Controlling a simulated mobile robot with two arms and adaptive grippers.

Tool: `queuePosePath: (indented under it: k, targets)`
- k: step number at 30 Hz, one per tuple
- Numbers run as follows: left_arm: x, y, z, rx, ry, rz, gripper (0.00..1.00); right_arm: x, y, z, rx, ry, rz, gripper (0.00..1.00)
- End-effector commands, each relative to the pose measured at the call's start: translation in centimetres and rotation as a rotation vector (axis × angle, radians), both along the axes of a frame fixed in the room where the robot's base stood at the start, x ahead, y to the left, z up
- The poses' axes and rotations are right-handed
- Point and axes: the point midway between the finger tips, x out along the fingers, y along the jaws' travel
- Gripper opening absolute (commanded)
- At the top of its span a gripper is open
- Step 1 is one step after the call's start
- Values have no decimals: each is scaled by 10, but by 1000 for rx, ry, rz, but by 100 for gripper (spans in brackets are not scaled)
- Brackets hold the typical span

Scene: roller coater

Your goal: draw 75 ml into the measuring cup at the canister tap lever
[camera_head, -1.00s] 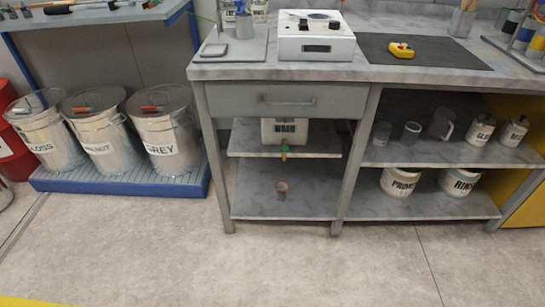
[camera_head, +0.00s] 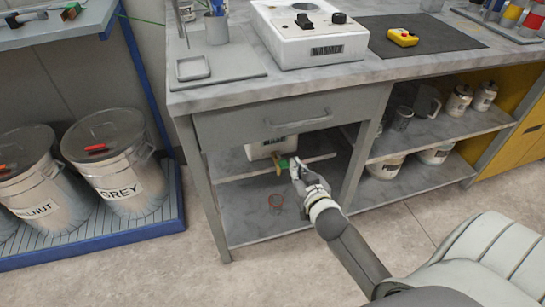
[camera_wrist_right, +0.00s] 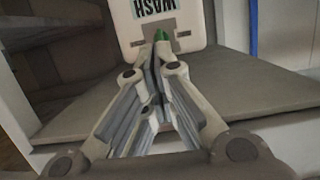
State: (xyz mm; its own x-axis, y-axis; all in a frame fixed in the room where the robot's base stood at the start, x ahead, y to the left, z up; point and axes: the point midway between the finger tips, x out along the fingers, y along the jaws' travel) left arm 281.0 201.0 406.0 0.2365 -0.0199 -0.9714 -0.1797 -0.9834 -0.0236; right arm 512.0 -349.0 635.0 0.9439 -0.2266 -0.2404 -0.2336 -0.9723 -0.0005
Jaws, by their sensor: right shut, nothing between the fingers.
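The white canister (camera_head: 262,149) stands on the upper shelf under the drawer, its label partly hidden in the head view. It reads WASH in the right wrist view (camera_wrist_right: 190,38). Its tap has a green lever (camera_head: 283,162) and a brass spout (camera_head: 278,171). My right gripper (camera_head: 297,165) is shut and empty, just right of the lever. In the right wrist view the green lever (camera_wrist_right: 160,35) shows just beyond the closed fingertips (camera_wrist_right: 155,62); I cannot tell whether they touch. My left gripper is out of view.
The drawer front (camera_head: 275,120) hangs above the canister, and the bench leg (camera_head: 363,155) stands right of my right gripper. The shelf edge (camera_head: 318,158) is close to it. Lidded bins (camera_head: 115,175) stand at left. The floor in front is clear.

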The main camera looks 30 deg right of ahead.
Motion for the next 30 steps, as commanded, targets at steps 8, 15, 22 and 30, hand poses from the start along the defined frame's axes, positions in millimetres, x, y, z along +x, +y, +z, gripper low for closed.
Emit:
queuePosePath:
  k: [8,15,22,30]
  targets:
    - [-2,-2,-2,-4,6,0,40,3,0,-1,0,2,0,0]
    - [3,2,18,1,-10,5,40,30,-8,-9,-3,2,0,0]
    - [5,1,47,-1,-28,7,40,70,-17,-20,-3,2,0,0]
    - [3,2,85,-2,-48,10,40,94,-22,-40,1,5,0,0]
